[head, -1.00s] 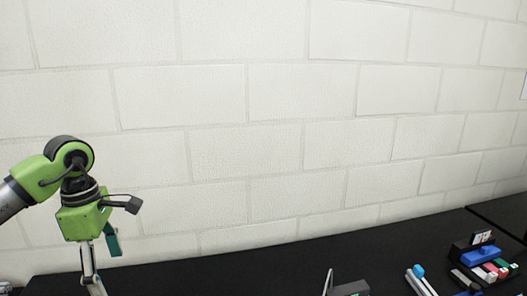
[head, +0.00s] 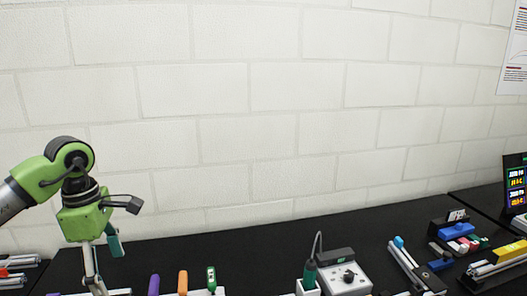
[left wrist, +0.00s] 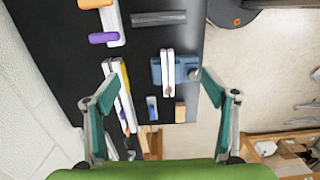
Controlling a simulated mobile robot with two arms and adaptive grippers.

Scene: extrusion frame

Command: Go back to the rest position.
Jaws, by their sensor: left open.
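My left gripper (left wrist: 155,98) is open and empty in the left wrist view, its teal fingertips wide apart. It is above the black table (left wrist: 165,62) near its edge, with tools and small parts below and apart from it. In the head view my left gripper (head: 103,262) hangs downward at the left, its lower end partly cut off by the picture's bottom edge. My right gripper is not in either view.
On the black table stand a soldering station (head: 344,273), several upright coloured handles (head: 183,282), aluminium profiles (head: 415,268) and a block holder (head: 458,230). A screen (head: 515,190) stands far right. A white brick wall (head: 250,120) is behind. The table's middle back is clear.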

